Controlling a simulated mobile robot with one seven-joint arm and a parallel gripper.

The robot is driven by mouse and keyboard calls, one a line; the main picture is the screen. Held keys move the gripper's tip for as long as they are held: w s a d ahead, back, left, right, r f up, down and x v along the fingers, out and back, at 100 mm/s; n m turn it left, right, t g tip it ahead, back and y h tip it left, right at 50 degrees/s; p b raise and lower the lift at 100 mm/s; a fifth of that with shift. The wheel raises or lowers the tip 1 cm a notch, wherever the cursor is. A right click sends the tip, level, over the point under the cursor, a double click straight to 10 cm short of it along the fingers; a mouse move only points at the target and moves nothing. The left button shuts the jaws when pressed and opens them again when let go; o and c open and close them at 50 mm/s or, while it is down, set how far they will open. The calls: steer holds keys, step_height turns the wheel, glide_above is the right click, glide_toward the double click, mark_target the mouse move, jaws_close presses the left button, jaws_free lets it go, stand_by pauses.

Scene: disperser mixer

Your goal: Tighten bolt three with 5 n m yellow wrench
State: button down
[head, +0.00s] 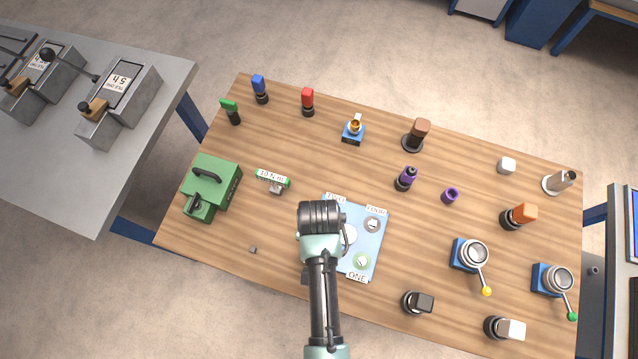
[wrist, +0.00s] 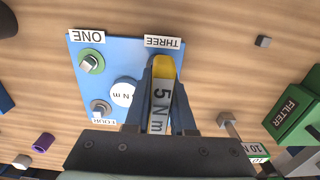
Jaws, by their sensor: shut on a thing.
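My gripper (wrist: 164,88) is shut on the yellow wrench (wrist: 163,68), whose white side reads "5 N m". The blue plate (wrist: 84,52) lies under it, with labels THREE (wrist: 163,42), ONE (wrist: 88,36) and FOUR in the wrist view. The wrench's yellow head is over the plate's corner beside the THREE label. Bolt three is hidden behind the wrench, so I cannot tell whether they touch. Bolt one (wrist: 88,63) sits in a green ring and bolt four (wrist: 100,107) in a grey ring. In the head view my arm covers the plate's left part and the gripper.
The green-marked 10 N m wrench (head: 273,180) stands left of the plate (head: 378,257), near the green filter box (head: 212,185). A small dark cube (head: 253,250) lies on the wooden table. Blue-based lever devices (head: 468,255) stand right. Table between cube and filter box is clear.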

steer(key=c, duration=1.5)
jaws_free()
jaws_close()
steer(key=shift+r+m+p, duration=0.15)
steer(key=shift+m+p, duration=0.45)
steer(key=shift+m, duration=0.2)
steer(key=m+p, duration=0.1)
steer(key=m, duration=0.3)
steer(key=shift+p, duration=0.3)
